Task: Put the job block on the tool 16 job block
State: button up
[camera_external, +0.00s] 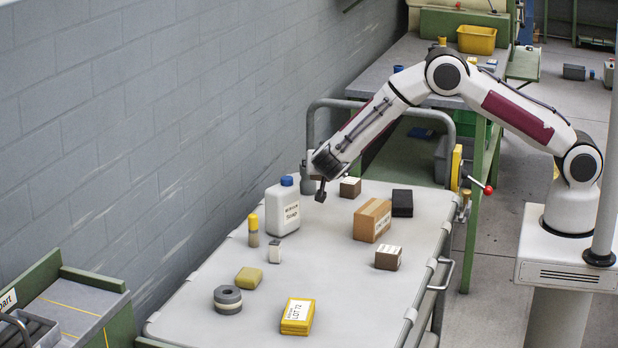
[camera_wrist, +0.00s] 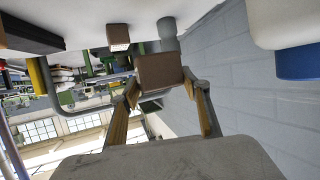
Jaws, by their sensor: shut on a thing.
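My gripper (camera_external: 320,190) is above the far left of the cart top, beyond the white bottle. In the wrist view my gripper (camera_wrist: 166,92) is shut on a plain brown job block (camera_wrist: 160,72), held between its fingertips. Another brown block with a pale label (camera_external: 388,257) sits nearer on the right. The labels are too small to read, so I cannot tell which is tool 16.
The white bottle with a blue cap (camera_external: 283,208) stands close to my gripper. A cardboard box (camera_external: 372,219) and a black box (camera_external: 402,203) are to the right. A yellow LOT 72 box (camera_external: 297,316) is nearer. The cart handle (camera_external: 312,130) rises behind.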

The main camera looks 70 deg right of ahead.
jog(key=shift+d, duration=0.6)
jog(key=d+r+n+t+y, duration=0.1)
jog(key=d+r, duration=0.4)
jog(key=d, duration=0.4)
jog(key=s+d+r+n+t+y, duration=0.1)
jog(key=d+r+n+t, duration=0.1)
jog(key=d+r, duration=0.4)
jog(key=d+r+n+t+y, duration=0.1)
jog(key=d+r, duration=0.4)
jog(key=d, duration=0.9)
jog(key=shift+s+r+n+t, duration=0.4)
jog(key=shift+w+a+n, duration=0.1)
jog(key=shift+a+n, duration=0.05)
jog(key=shift+n, duration=0.25)
jog(key=shift+a+f+n+t+y, duration=0.35)
jog(key=shift+a+n+t+y, duration=0.3)
jog(key=shift+y, duration=0.25)
jog(key=s+a+f+n+t+y, duration=0.2)
jog(key=a+f+n+y, duration=0.4)
jog(key=a+f, duration=0.5)
jog(key=a+y, duration=0.1)
jog(key=a, duration=0.2)
jog(key=shift+s+a+f+n+y, duration=0.2)
jog(key=shift+a+n+y, duration=0.1)
jog(key=shift+a+n, duration=0.1)
